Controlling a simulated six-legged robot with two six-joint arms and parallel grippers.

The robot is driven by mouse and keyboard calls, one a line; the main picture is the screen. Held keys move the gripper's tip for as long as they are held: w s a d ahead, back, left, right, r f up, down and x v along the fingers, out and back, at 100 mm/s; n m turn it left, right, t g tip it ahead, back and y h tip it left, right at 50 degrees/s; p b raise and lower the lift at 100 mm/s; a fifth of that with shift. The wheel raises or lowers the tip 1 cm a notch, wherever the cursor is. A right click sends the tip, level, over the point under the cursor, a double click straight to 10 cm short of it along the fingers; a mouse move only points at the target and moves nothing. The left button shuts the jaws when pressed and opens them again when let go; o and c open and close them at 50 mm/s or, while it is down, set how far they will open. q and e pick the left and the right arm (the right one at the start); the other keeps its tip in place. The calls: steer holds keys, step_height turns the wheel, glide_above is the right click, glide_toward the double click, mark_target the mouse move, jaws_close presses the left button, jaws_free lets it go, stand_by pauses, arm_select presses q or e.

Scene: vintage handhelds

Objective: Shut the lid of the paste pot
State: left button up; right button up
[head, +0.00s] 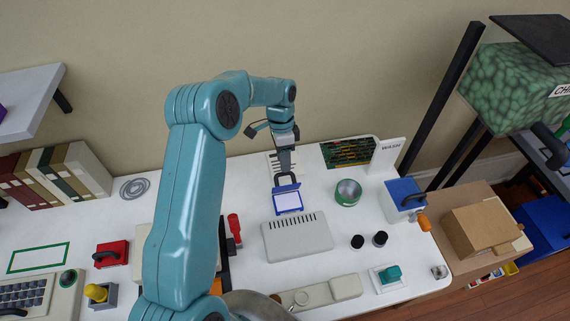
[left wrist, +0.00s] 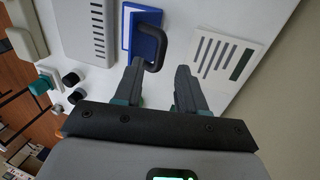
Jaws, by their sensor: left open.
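In the left wrist view, the blue lid (left wrist: 146,40) and the handle (left wrist: 160,45) show just past the fingers. My left gripper (head: 284,168) is open behind the lid, close to the handle. In the wrist view its fingers (left wrist: 160,72) are apart and the handle's end is near one fingertip; I cannot tell whether they touch. My right gripper is not in view.
A grey slotted box (head: 297,238) lies in front of the pot. A round green-and-silver thing (head: 348,192) stands to its right, with two black knobs (head: 380,238) nearer. A blue-topped box (head: 404,194) stands farther right. A striped white panel (left wrist: 222,58) lies behind the pot.

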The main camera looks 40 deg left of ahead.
arm_select(q)
steer(key=x, duration=0.3)
steer(key=shift+s, duration=0.1)
steer(key=shift+d+f, duration=0.1)
jaws_close()
